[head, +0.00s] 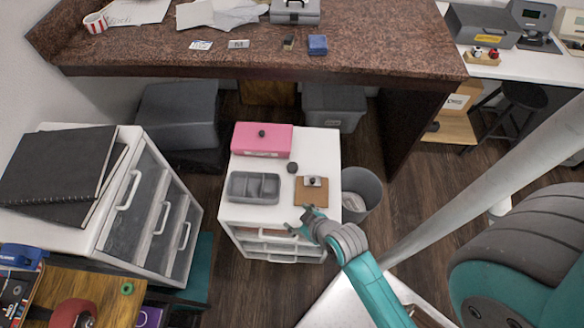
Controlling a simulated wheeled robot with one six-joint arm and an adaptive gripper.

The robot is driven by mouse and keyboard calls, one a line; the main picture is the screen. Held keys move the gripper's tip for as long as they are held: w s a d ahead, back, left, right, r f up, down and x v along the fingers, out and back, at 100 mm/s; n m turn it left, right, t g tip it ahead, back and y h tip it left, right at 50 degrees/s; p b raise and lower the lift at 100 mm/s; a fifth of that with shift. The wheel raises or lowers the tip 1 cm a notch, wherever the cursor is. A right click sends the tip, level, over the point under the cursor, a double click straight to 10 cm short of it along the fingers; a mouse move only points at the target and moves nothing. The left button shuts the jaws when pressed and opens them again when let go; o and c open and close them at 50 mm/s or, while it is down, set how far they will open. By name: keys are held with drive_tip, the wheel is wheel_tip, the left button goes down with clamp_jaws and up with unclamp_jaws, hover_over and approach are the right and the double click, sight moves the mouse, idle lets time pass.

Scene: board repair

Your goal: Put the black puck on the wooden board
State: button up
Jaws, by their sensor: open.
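A small black puck (292,168) stands on the white cabinet top, just behind and left of the wooden board. The wooden board (311,199) lies flat near the right edge of that top. A small pale piece with a dark spot (314,181) sits on the board's back part. My gripper (305,212) is open at the front edge of the cabinet top, in front of the board. It appears empty and apart from the puck.
A grey divided tray (253,200) lies left of the board on the white cabinet (225,212). A pink box (262,140) stands behind the tray. A grey bin (373,185) stands right of the cabinet. A brown stone counter (250,58) runs across the back.

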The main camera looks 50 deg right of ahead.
drive_tip(key=w+d+g, duration=0.1)
drive_tip(key=w+d, duration=0.2)
drive_tip(key=w+d+n+g+y, duration=0.1)
drive_tip(key=w+d, duration=0.2)
drive_tip(key=w, duration=0.1)
drive_tip(key=shift+d+r, duration=0.1)
drive_tip(key=shift+d, duration=0.05)
drive_tip(key=n+g+y, duration=0.1)
drive_tip(key=g, duration=0.1)
approach(293, 167)
drive_tip(key=r, duration=0.1)
drive_tip(key=shift+n+y, duration=0.3)
drive_tip(key=shift+n, duration=0.1)
drive_tip(key=x, duration=0.5)
drive_tip(key=shift+s+d, duration=0.1)
drive_tip(key=shift+d+x, duration=0.15)
drive_tip(key=shift+x, duration=1.25)
drive_tip(key=shift+d+x, duration=0.15)
drive_tip(key=shift+x, duration=1.2)
drive_tip(key=shift+s, duration=0.1)
drive_tip(key=c, duration=1.1)
